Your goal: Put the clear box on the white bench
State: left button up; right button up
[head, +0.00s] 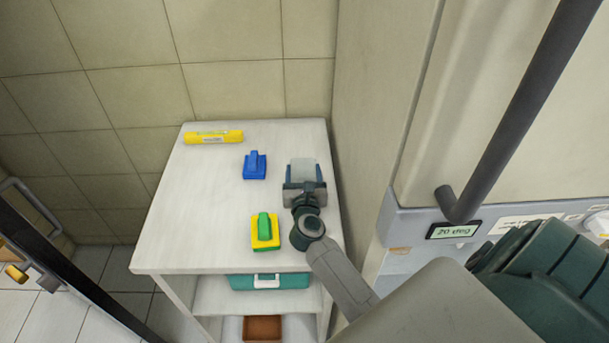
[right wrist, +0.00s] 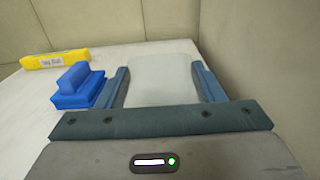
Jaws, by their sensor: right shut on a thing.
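The clear box (head: 303,169) is a pale, translucent box at the right side of the white bench (head: 165,228). In the right wrist view the clear box (right wrist: 160,80) lies between the two blue-grey fingers. My right gripper (head: 304,180) is shut on it, low over the bench top. I cannot tell whether the box touches the bench, as its underside is hidden. My left gripper is not in view.
A blue block with a handle (head: 255,165) stands just left of the right gripper. A yellow-and-green block (head: 265,231) is nearer the front, and a yellow pack (head: 213,137) lies at the back left. A wall borders the bench's right side.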

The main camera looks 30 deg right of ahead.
jog(key=shift+f+b, duration=0.5)
jog(key=shift+f, duration=0.1)
dwell(0.3)
jog(key=o, duration=1.1)
jog(key=shift+s, duration=0.1)
jog(key=b+v, duration=0.2)
jog(key=v, duration=0.7)
jog(key=shift+s+a+f+b, duration=0.1)
jog(key=shift+s+a+b, duration=0.2)
jog(key=shift+b, duration=0.05)
jog(key=shift+s+a, duration=0.2)
jog(key=shift+s, duration=0.15)
